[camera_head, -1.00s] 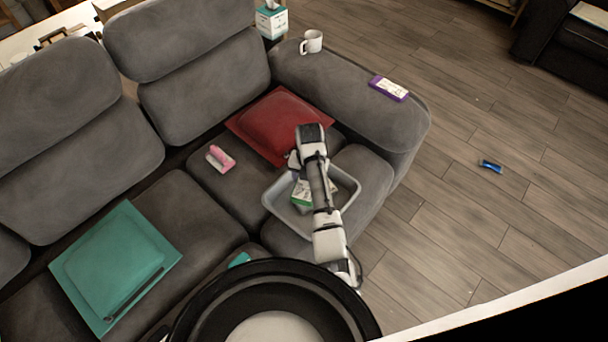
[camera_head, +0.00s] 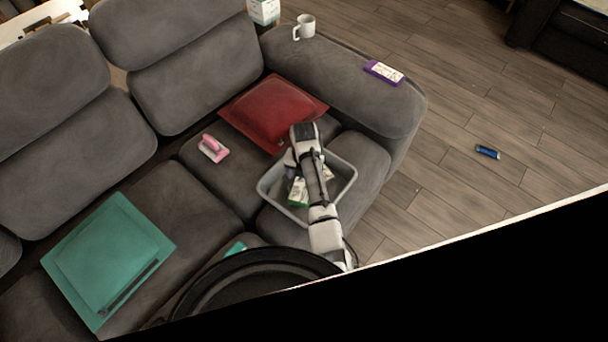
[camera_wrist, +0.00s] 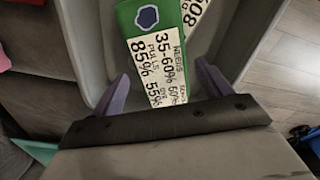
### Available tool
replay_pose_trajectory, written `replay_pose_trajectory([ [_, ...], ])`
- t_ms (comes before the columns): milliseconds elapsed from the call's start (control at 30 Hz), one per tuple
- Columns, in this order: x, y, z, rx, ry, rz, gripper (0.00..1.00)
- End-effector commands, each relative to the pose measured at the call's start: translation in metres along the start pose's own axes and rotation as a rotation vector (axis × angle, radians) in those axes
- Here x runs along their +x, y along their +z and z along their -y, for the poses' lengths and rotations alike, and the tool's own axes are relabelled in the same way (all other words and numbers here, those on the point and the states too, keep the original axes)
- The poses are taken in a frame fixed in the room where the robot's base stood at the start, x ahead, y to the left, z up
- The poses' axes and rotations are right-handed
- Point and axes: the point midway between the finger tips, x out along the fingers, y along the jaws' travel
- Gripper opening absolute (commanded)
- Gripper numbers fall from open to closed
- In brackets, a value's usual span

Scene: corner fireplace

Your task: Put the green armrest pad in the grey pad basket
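The grey basket (camera_head: 344,193) stands on the right seat of the sofa. A green pad with a white printed label (camera_head: 298,193) lies inside it, partly hidden by my arm. In the wrist view the green pad (camera_wrist: 146,18) shows large, with the basket's wall (camera_wrist: 245,50) around it. In the head view my arm hides most of the gripper.
A red cushion (camera_head: 272,108) lies behind the basket, and a pink-and-white item (camera_head: 213,148) to its left. A teal cushion (camera_head: 105,255) lies at left. A mug (camera_head: 304,27) and a purple labelled pad (camera_head: 383,72) sit on the armrest. A blue item (camera_head: 487,152) is on the floor.

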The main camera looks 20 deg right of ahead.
Motion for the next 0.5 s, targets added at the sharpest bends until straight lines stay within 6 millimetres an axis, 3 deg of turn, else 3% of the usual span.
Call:
replay_pose_trajectory([
  [100,0.0,0.0,0.0,0.0,0.0,0.0,0.9],
  [367,-0.001,0.0,0.0,0.0,0.0,0.0,0.9],
  [500,-0.011,0.001,-0.001,-0.001,0.001,0.002,0.9],
])
